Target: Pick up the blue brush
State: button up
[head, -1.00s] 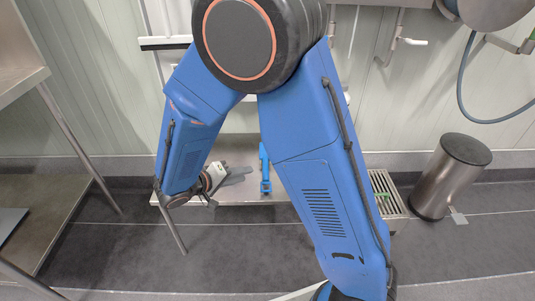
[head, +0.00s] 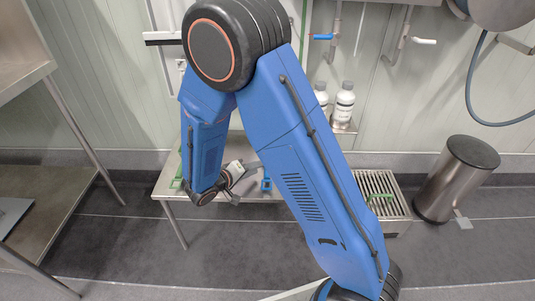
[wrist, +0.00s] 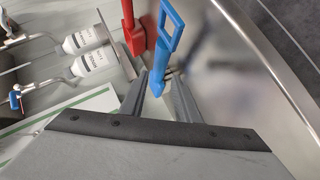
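The blue brush (wrist: 160,62) has a looped handle and shows in the wrist view just ahead of my gripper. Its lower end reaches between the two fingers, with a gap visible on either side. In the head view only a small blue part of it (head: 266,184) shows on the steel table, the rest hidden behind my arm. My gripper (wrist: 156,82) is open, and its fingers stand either side of the brush's lower end. In the head view the gripper (head: 240,178) is just left of the blue part. Whether the fingers touch the brush cannot be told.
A red tool (wrist: 132,32) lies close beside the brush. A drain grate (head: 385,188) and steel bin (head: 455,180) are at right.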

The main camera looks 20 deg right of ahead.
jog(key=shift+w+x, duration=0.2)
jog(key=shift+x, duration=3.1)
jog(key=shift+a, duration=0.1)
grip_shut()
